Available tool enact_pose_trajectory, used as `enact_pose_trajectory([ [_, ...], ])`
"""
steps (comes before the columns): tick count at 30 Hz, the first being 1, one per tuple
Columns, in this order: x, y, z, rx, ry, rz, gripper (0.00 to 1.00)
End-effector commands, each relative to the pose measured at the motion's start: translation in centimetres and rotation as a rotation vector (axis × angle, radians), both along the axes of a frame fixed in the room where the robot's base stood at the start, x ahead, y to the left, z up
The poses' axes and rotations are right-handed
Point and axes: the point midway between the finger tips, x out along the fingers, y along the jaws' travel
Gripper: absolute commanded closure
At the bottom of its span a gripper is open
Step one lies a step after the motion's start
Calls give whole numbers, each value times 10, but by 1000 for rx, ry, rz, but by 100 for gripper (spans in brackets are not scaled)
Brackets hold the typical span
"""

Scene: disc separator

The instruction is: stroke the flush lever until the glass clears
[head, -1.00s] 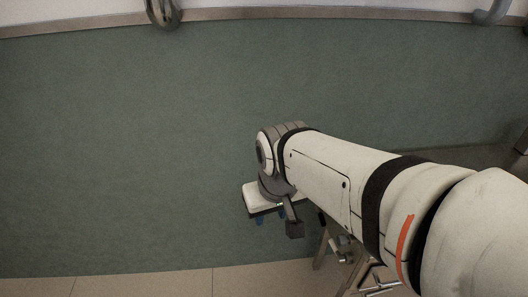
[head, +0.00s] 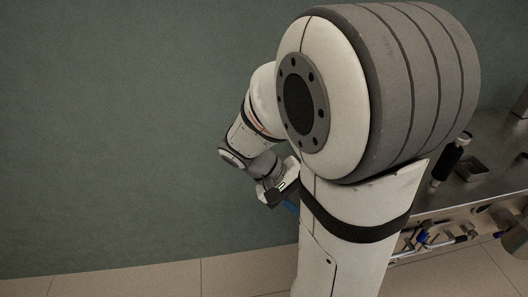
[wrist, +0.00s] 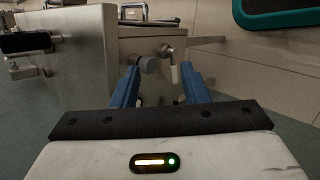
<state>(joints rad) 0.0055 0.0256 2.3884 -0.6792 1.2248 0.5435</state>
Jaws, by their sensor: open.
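My gripper (wrist: 159,78) is open, its two blue fingers spread apart in the wrist view. Beyond and between the fingertips, a round grey knob (wrist: 148,65) and a small valve fitting with a pale handle (wrist: 174,73) stick out from a steel cabinet. I see no contact with the fingers. A black-handled bar (wrist: 27,42) stands out at the left of the cabinet; I cannot tell which part is the flush lever. I cannot make out the glass. In the head view my gripper (head: 288,203) is mostly hidden behind my arm.
The steel cabinet (wrist: 82,57) fills the left and middle of the wrist view. A dark panel with a teal edge (wrist: 282,12) is at its upper right. In the head view, a steel bench (head: 440,195) with a black cylinder (head: 450,160) stands at the right.

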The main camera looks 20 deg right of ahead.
Motion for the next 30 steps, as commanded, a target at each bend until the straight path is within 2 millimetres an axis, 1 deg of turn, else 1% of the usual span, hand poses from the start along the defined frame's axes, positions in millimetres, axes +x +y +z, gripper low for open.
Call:
enact_pose_trajectory([
  [1,7,-15,-40,-93,52,0,59],
  [3,19,-35,-65,-232,95,10,59],
  [5,31,-50,-87,-350,120,29,59],
  [6,41,-59,-103,-427,131,49,59],
  [8,57,-72,-126,-541,136,88,59],
  [9,69,-79,-143,-614,134,119,59],
  [11,86,-87,-169,-715,121,172,59],
  [12,98,-91,-186,-777,105,211,59],
  [13,107,-93,-199,-819,90,242,59],
  [15,126,-96,-226,-901,50,312,59],
  [18,148,-97,-259,-981,-12,400,59],
  [21,162,-96,-281,-1027,-63,465,59],
  [24,169,-95,-291,-1047,-95,498,59],
  [26,172,-97,-293,-1052,-104,508,59],
  [30,175,-114,-290,-1055,-109,506,59],
])
